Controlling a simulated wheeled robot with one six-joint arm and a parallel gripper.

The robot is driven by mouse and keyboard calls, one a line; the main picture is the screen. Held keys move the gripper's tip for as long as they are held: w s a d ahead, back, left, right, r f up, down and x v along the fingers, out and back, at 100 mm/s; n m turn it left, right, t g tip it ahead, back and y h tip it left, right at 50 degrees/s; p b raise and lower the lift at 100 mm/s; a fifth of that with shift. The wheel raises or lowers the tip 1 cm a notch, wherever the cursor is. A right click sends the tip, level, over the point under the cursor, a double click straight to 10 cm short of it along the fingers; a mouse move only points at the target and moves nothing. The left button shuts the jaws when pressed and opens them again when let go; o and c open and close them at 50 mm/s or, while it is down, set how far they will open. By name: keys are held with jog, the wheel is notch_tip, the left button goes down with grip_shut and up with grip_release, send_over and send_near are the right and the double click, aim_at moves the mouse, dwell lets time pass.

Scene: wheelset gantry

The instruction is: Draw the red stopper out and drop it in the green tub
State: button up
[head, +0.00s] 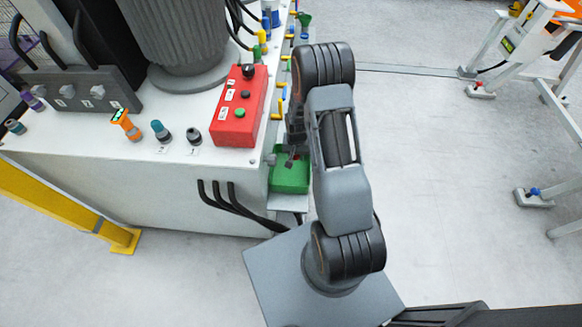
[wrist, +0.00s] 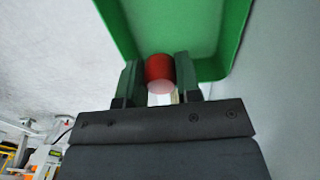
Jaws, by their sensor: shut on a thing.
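The red stopper (wrist: 158,72) is a short red cylinder with a pale end face in the wrist view. My gripper (wrist: 160,80) is shut on it, with one finger on each side. The green tub (wrist: 190,12) is right beyond the stopper in the wrist view, and the stopper overlaps its floor and near wall there. In the head view the tub (head: 290,178) sits at the side of the white cabinet. My gripper (head: 291,158) is over the tub there, partly hidden by my arm. I cannot tell how high the stopper is above the tub floor.
A red control box (head: 238,108) stands on the white cabinet top (head: 170,165). Black cables (head: 235,203) hang below the edge left of the tub. Yellow pegs (head: 278,116) stick out along the cabinet side.

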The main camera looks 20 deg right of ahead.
jog(key=shift+a+f+b, duration=0.15)
jog(key=shift+f+b, duration=1.2)
jog(key=shift+f, duration=1.1)
jog(key=o, duration=1.1)
jog(key=shift+r, duration=0.1)
notch_tip(320, 180, up, 14)
jog(key=shift+f+p, duration=0.15)
jog(key=shift+p, duration=0.6)
